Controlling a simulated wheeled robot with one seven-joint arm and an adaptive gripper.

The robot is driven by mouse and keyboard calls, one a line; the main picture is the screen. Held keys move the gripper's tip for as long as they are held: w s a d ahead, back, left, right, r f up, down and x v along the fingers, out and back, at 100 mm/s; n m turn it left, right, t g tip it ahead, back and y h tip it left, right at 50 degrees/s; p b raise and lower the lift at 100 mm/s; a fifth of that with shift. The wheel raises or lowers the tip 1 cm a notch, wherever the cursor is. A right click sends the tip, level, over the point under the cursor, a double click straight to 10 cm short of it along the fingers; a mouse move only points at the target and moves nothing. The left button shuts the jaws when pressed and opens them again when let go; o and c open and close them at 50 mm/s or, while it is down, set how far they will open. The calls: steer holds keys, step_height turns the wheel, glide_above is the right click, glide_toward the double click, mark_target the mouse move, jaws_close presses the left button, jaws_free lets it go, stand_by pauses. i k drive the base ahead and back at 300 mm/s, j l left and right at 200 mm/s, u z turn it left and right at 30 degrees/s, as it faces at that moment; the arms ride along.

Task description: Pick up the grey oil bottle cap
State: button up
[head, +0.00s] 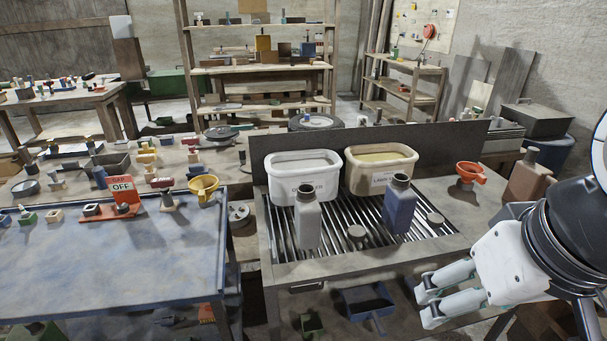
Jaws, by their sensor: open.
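A grey bottle (307,222) and a blue bottle (399,210) stand upright and uncapped on a slatted metal grate. One small round grey cap (356,233) lies on the grate between the two bottles. A second similar greyish cap (435,219) lies to the right of the blue bottle. I cannot tell from their colour which cap belongs to which bottle. My gripper (425,302) is at the lower right, in front of the bench's front edge. It is open and empty, apart from both caps, with its fingers pointing left.
A white tub (302,192) and a tan tub (381,180) stand behind the bottles against a dark back panel. An orange funnel (470,173) and a brown container (526,182) are on the right. A blue-topped table (100,265) on the left holds small parts and a yellow funnel.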

mark_target(357, 234)
steer(key=i+j+z, duration=0.8)
steer(key=k+l, duration=0.1)
